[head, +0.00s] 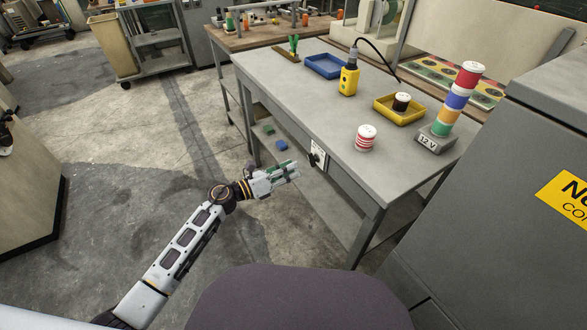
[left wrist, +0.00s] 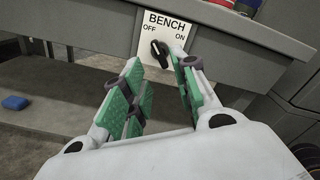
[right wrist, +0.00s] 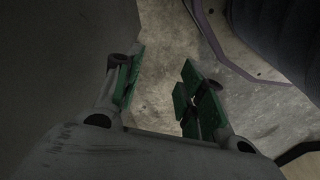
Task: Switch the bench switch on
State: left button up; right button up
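The bench switch (head: 318,156) is a white plate on the front edge of the grey workbench. In the left wrist view its black knob (left wrist: 159,54) sits under the words BENCH, OFF and ON, and its upper end leans toward OFF. My left gripper (head: 296,170) is just in front of the switch, to its left in the head view. In the left wrist view the left gripper (left wrist: 163,72) is open and empty, its green-padded fingers apart below the knob and not visibly touching it. My right gripper (right wrist: 163,76) is open and empty over bare floor; the head view does not show it.
A grey cabinet (head: 480,210) stands at right. Floor left of the bench is clear.

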aim_at(310, 161)
pick_arm(q)
jog(key=shift+w+d, duration=0.15)
jog(key=shift+x, duration=3.1)
jog(key=shift+w+d, duration=0.4)
jog(key=shift+d, duration=0.15)
pick_arm(e)
jog(key=shift+a+r, duration=0.15)
jog(key=shift+r, duration=0.6)
jog(key=shift+s+f, duration=0.1)
jog(key=shift+s, duration=0.05)
